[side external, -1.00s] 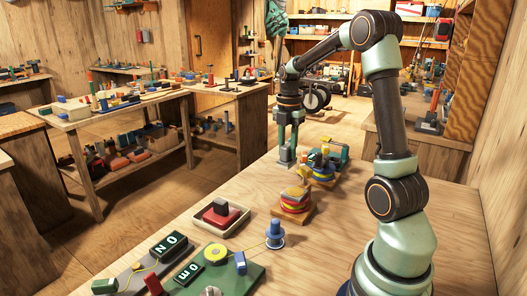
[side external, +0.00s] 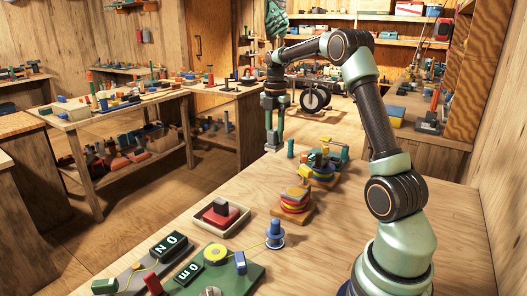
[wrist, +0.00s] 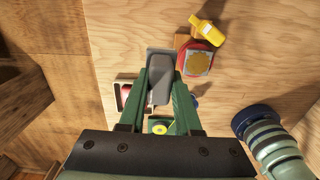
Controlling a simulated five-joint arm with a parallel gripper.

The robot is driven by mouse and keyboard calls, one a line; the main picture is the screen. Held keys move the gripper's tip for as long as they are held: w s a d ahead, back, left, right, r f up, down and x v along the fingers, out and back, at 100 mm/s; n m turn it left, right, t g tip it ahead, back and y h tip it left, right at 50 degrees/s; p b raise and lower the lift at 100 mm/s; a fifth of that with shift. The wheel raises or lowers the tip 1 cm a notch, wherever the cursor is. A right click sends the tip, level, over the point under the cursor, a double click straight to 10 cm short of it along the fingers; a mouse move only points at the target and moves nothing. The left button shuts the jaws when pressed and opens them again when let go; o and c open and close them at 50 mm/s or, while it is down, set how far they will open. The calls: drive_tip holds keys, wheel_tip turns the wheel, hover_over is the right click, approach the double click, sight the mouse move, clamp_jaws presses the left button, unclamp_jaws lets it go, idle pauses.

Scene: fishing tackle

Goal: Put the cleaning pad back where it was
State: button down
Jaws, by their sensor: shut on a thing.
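My gripper (wrist: 160,98) is shut on a grey thing with a dark raised grip, taken to be the cleaning pad (wrist: 161,83). In the wrist view it sits between the green fingers, its flat grey base showing beyond the tips. In the side view my gripper (side external: 272,143) hangs pointing down over the table's far left edge, and the pad is too small there to make out clearly. A shallow tray (side external: 202,220) holds a red block with a dark grip (side external: 221,211) nearer the camera. Where the pad was earlier does not show.
A green peg (side external: 291,148) stands close right of my gripper. Bare wood lies between my gripper and the tray.

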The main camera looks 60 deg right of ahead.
drive_tip(key=w+d+r, duration=0.2)
drive_tip(key=w, duration=0.6)
drive_tip(key=shift+d+r, duration=0.15)
wheel_tip(320, 180, down, 20)
idle(0.7)
drive_tip(key=c, duration=0.6)
unclamp_jaws()
